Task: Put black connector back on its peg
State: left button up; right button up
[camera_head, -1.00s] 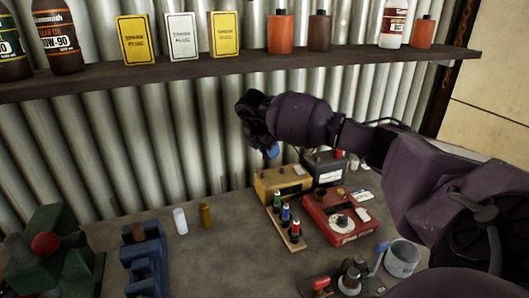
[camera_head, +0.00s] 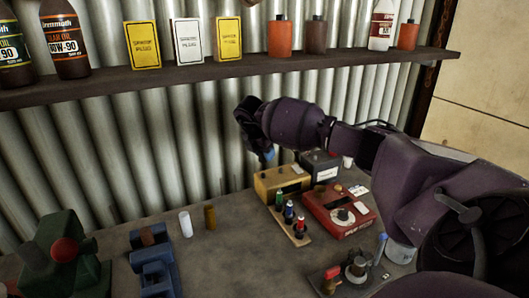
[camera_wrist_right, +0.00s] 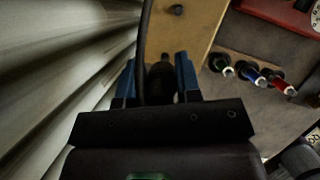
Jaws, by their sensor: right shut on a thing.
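My right gripper (camera_head: 268,154) hangs near the corrugated wall, above and behind the yellow box, fingers downward. In the wrist view its blue fingers (camera_wrist_right: 157,80) are shut on the black connector (camera_wrist_right: 160,82), with a black cable running up beside it. The connector cannot be made out in the head view. A wooden strip (camera_head: 297,237) carries green (camera_head: 279,200), blue (camera_head: 288,212) and red (camera_head: 300,226) connectors in a row; it also shows in the wrist view (camera_wrist_right: 238,60), right of the gripper. I cannot make out a bare peg. My left gripper is not in view.
A yellow box (camera_head: 268,183), a dark box (camera_head: 321,166) and a red meter (camera_head: 338,209) crowd around the strip. A white cylinder (camera_head: 186,224) and a brown one (camera_head: 210,217) stand to the left. A loaded shelf (camera_head: 200,77) crosses above. Bench between wall and cylinders is clear.

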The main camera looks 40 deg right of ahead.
aim_at(264, 161)
jog(key=shift+a+f+b, duration=0.1)
jog(key=shift+f+b, duration=0.8)
jog(key=shift+f, duration=0.95)
jog(key=shift+f+b, duration=0.4)
jog(key=shift+f, duration=0.85)
dwell(1.1)
jog(key=o, duration=1.5)
jog(key=shift+c, duration=0.2)
jog(key=shift+r, duration=0.1)
jog(key=shift+r+p, duration=1.75)
jog(key=shift+r, duration=1.7)
jog(key=shift+f, duration=0.1)
